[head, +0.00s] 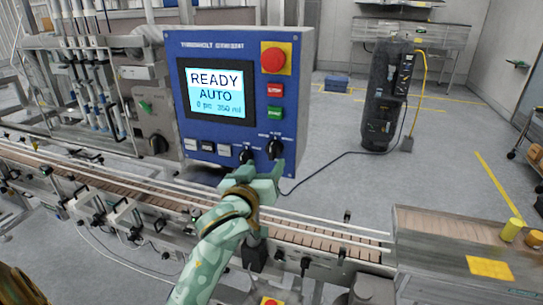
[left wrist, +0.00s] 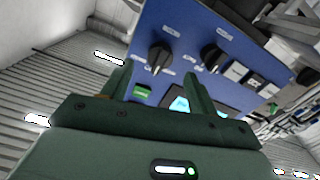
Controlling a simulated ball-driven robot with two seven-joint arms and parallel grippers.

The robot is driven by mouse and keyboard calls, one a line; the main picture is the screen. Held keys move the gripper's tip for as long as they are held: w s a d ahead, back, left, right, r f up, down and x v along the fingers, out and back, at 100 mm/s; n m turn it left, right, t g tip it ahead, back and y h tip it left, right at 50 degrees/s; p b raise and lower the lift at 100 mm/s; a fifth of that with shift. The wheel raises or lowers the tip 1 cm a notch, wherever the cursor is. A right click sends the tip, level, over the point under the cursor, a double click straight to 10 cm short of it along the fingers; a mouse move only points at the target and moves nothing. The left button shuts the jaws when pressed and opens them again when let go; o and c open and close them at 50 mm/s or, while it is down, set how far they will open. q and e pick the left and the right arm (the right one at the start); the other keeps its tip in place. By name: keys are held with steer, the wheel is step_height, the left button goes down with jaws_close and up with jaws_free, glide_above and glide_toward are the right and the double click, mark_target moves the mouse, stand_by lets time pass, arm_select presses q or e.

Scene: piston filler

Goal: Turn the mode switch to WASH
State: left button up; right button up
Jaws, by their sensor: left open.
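The blue control panel (head: 225,50) has two black rotary knobs low on its face, a left knob (head: 246,155) and a right knob (head: 274,148). Small labels surround the right knob, too small to read surely; it looks like the mode switch. The screen (head: 216,92) reads READY and AUTO. My left gripper (head: 252,172) is open and empty just below and in front of the knobs. In the left wrist view, the panel is upside down; the right knob (left wrist: 160,55) shows beyond the gap between my fingers, apart from them. The left knob (left wrist: 212,57) is beside it. My right gripper is out of view.
A red emergency button (head: 275,57), a red button (head: 275,90) and a green button (head: 275,113) sit above the right knob. A conveyor (head: 300,237) runs below. Floor to the panel's right is open, crossed by a cable.

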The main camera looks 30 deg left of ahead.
mark_target(271, 155)
arm_select(q)
steer(key=x, duration=0.6)
steer(key=c, duration=1)
